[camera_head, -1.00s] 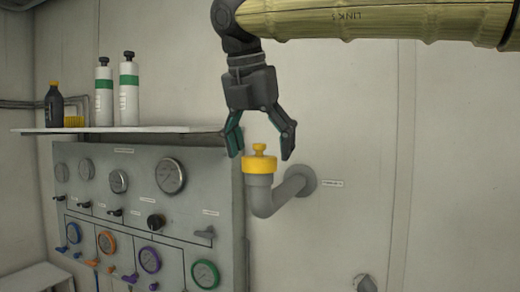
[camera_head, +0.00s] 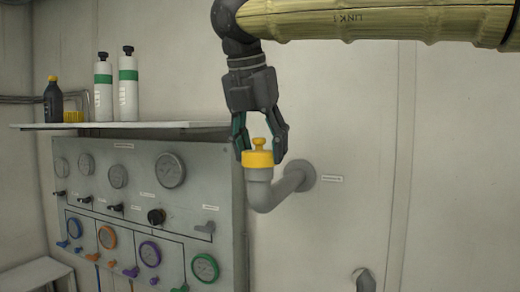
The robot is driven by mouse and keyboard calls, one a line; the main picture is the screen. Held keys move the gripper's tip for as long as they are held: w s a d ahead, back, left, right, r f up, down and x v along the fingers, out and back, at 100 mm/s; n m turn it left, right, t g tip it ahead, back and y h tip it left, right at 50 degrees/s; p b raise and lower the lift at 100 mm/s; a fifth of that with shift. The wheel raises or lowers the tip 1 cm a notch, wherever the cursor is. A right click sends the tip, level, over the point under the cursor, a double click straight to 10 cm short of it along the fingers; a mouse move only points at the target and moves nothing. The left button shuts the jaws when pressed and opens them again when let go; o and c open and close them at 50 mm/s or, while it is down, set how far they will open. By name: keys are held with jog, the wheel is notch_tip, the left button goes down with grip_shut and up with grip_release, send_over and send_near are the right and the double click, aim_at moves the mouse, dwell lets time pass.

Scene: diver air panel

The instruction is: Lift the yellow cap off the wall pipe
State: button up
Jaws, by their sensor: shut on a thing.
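The yellow cap (camera_head: 258,157) has a small knob on top and sits upright on the open end of the grey wall pipe (camera_head: 270,193). The pipe bends up from a round flange on the wall. My gripper (camera_head: 260,155) points straight down from above, with one finger on each side of the cap. It is shut on the cap. The lower edge of the cap meets the pipe end, and I see no gap between them.
A gauge panel (camera_head: 140,210) with several dials and coloured valves stands left of the pipe. A shelf (camera_head: 120,126) above it holds two white bottles (camera_head: 115,90) and a dark bottle (camera_head: 53,103). The wall right of the pipe is mostly bare, with a grey fitting (camera_head: 363,281) low down.

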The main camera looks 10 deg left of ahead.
jog(key=shift+r+b, duration=0.85)
jog(key=shift+r, duration=0.75)
jog(key=s+r+b, duration=0.1)
jog(key=s+b, duration=0.5)
jog(key=s, duration=1)
jog(key=shift+d+r, duration=0.3)
jog(key=shift+r, duration=0.1)
jog(key=shift+r, duration=0.1)
